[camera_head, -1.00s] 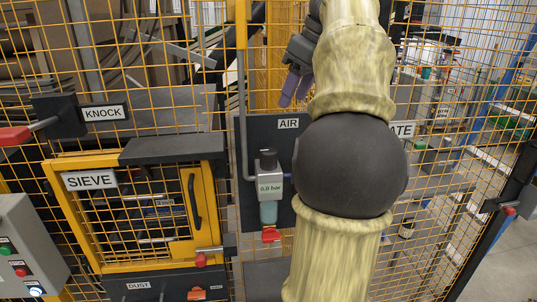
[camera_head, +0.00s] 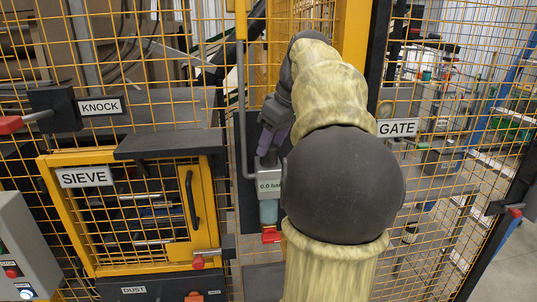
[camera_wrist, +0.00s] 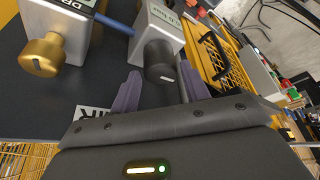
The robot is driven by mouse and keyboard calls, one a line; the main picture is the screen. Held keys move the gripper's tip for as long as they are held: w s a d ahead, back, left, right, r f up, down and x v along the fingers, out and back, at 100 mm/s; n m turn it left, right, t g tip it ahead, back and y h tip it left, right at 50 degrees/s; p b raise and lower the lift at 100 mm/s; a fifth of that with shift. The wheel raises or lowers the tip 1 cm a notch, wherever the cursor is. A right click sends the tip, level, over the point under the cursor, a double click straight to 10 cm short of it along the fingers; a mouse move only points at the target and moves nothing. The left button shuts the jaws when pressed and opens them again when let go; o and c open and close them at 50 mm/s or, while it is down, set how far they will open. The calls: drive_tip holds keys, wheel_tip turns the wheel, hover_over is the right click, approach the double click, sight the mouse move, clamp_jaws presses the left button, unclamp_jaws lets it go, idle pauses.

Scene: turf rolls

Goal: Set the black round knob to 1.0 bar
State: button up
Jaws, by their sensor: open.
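The air regulator is a grey box with a display that appears to read 0.0 bar (camera_head: 269,186), above a teal bowl (camera_head: 268,211) and a red part (camera_head: 271,235). Its black round knob (camera_wrist: 160,68) shows in the wrist view, with a pale mark on its face. My gripper (camera_head: 267,148) is right above the regulator in the head view and mostly hides the knob there. In the wrist view, the purple fingers of my gripper (camera_wrist: 158,90) are open, one on each side of the knob's near end. I cannot tell whether they touch it.
In the wrist view, a brass knob (camera_wrist: 42,54) on a second grey box stands beside the regulator. The yellow SIEVE door (camera_head: 208,200) with a black handle is left of the regulator. A KNOCK lever (camera_head: 38,115) and a GATE sign (camera_head: 398,128) are on the mesh fence.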

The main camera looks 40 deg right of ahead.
drive_tip(key=shift+x, duration=1.5)
drive_tip(key=c, duration=0.7)
